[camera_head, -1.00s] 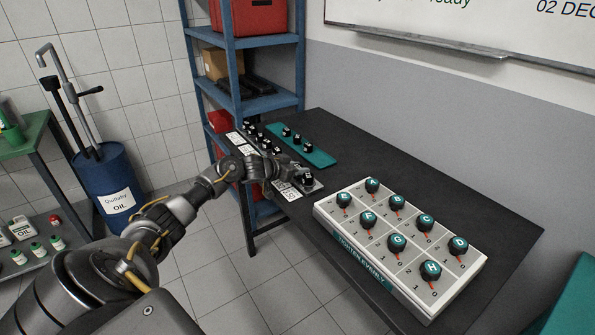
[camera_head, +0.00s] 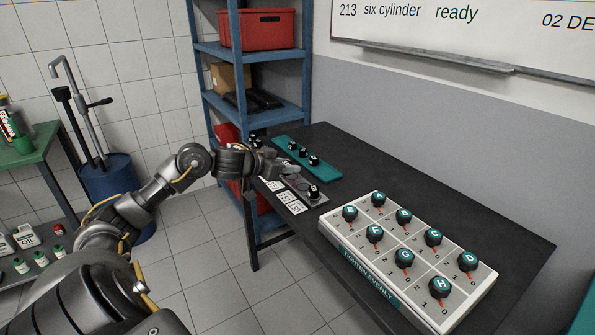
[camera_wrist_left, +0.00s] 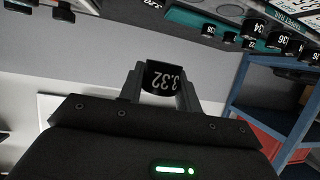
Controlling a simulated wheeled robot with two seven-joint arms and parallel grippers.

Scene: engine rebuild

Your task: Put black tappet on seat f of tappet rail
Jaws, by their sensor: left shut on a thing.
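My left gripper (camera_head: 284,168) is shut on a black tappet, which shows in the left wrist view (camera_wrist_left: 162,77) with white digits reading about 3.32. In the head view the gripper hangs over a grey rail (camera_head: 323,199), likely the tappet rail, and hides its middle. A black tappet (camera_head: 313,192) stands at the rail's near end, and another (camera_head: 256,141) shows near its far end. Seat letters are too small to read. My right gripper is not in view.
A teal strip (camera_head: 327,173) with several black tappets lies behind the rail. White cards (camera_head: 291,203) lie along the rail's front. A white box with lettered knobs (camera_head: 338,235) stands to the right. A blue shelf (camera_head: 209,75) rises beyond the table; the table's right rear is bare.

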